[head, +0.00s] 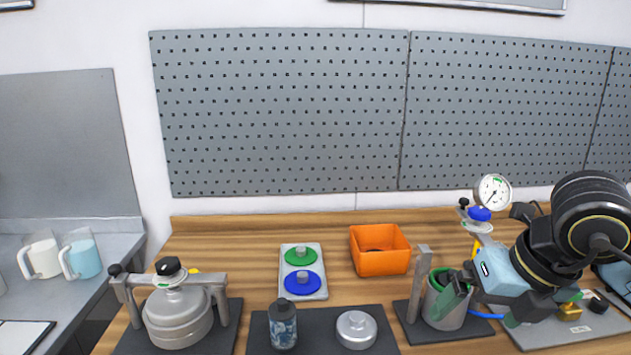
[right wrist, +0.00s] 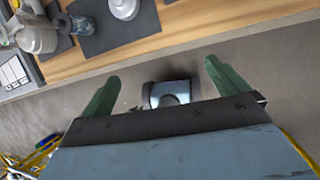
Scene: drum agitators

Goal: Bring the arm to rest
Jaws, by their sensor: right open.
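My right gripper (head: 474,316) comes in from the right in the head view, over the right part of the bench. Its pale blue body and green fingers overlap the grey cylinder (head: 447,312) in the picture; contact cannot be told. In the right wrist view the gripper (right wrist: 160,78) shows its two green fingers wide apart with nothing held between them. That view looks past the bench's front edge to the grey floor. My left gripper is in neither view.
A lidded pot in a clamp frame (head: 178,318) stands at left. A dark jar (head: 283,325), a silver lid (head: 356,330), a plate with green and blue discs (head: 302,271) and an orange bin (head: 380,251) are mid-bench. A gauge (head: 493,192) rises at right beside my arm.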

